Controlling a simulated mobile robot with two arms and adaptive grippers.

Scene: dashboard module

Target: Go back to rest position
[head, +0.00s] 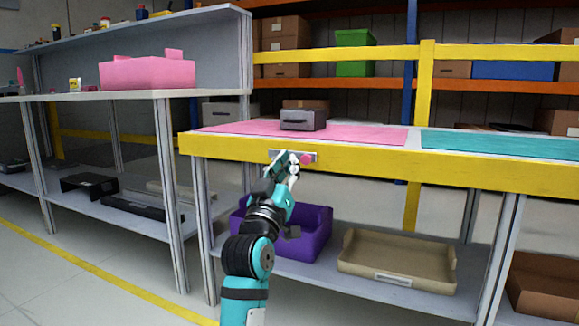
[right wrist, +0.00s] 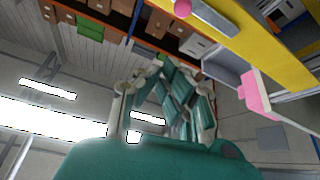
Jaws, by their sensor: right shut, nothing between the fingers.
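My right gripper (head: 291,160) is shut and empty. It points up in front of the table's yellow front edge, beside a pink round button (head: 307,160) on a small grey plate. I cannot tell from the head view whether it touches the button. In the right wrist view the fingers are folded together, and the pink button (right wrist: 182,8) shows apart from them at the top. The grey dashboard module (head: 303,120) sits on the pink mat (head: 370,134) on the table. My left gripper is not in view.
A teal mat (head: 500,145) covers the table's right part. Below, a purple crate (head: 312,235) and a beige tray (head: 395,262) stand on the lower shelf. A pink bin (head: 148,74) is on the left bench. Racks with boxes stand behind. Floor shows at lower left.

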